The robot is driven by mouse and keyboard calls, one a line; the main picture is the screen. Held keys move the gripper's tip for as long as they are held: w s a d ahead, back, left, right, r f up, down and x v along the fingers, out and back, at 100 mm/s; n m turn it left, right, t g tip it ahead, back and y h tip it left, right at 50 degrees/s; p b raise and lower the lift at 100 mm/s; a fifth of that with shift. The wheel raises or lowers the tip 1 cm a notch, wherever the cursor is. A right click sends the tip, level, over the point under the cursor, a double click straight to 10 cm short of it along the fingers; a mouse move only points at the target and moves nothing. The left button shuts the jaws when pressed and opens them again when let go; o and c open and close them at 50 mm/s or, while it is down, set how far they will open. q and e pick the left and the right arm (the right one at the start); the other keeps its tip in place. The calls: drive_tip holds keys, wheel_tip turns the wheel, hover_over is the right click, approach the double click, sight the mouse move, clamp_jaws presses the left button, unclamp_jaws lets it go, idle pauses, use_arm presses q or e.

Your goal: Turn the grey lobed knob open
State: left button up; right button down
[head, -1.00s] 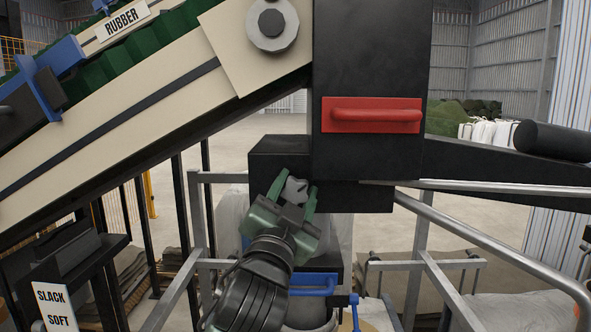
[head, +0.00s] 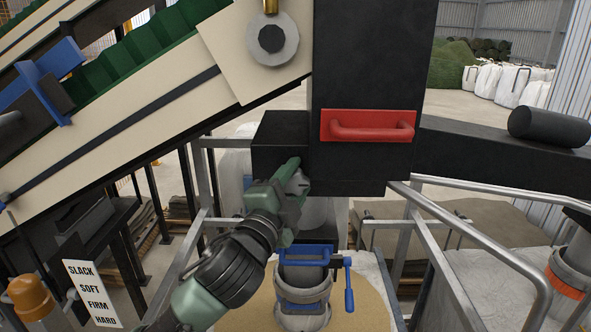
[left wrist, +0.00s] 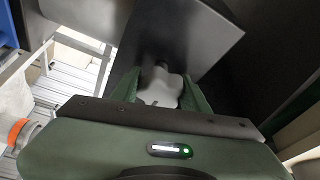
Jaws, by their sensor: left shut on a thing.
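The grey lobed knob (head: 297,183) sits on the front of a black box (head: 278,136) beside the tall black housing. My left gripper (head: 296,178) comes in from the lower left, and its green fingers are shut on the knob. In the left wrist view the pale grey knob (left wrist: 160,88) lies between the two green fingers (left wrist: 160,92), against a dark surface. The fingers hide part of the knob in the head view. My right gripper is not in view.
A red handle (head: 370,126) is on the black housing to the right of the knob. Below are a blue clamp with a lever (head: 348,285) and a spout over a filled bag (head: 365,300). Grey metal rails (head: 480,245) run at the lower right.

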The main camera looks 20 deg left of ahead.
sight(293, 188)
use_arm(q)
drive_tip(key=shift+f, duration=0.15)
idle(0.3)
drive_tip(key=o, duration=1.4)
drive_tip(key=shift+c, duration=0.2)
drive_tip(key=s, duration=0.2)
drive_tip(key=s+b, duration=0.1)
drive_tip(key=s, duration=0.1)
drive_tip(key=s+b, duration=0.1)
drive_tip(key=s, duration=0.1)
drive_tip(key=shift+s+a+f, duration=0.25)
drive_tip(key=shift+s+f, duration=0.1)
drive_tip(key=shift+s, duration=0.05)
drive_tip(key=shift+s+a, duration=0.1)
drive_tip(key=shift+s, duration=0.4)
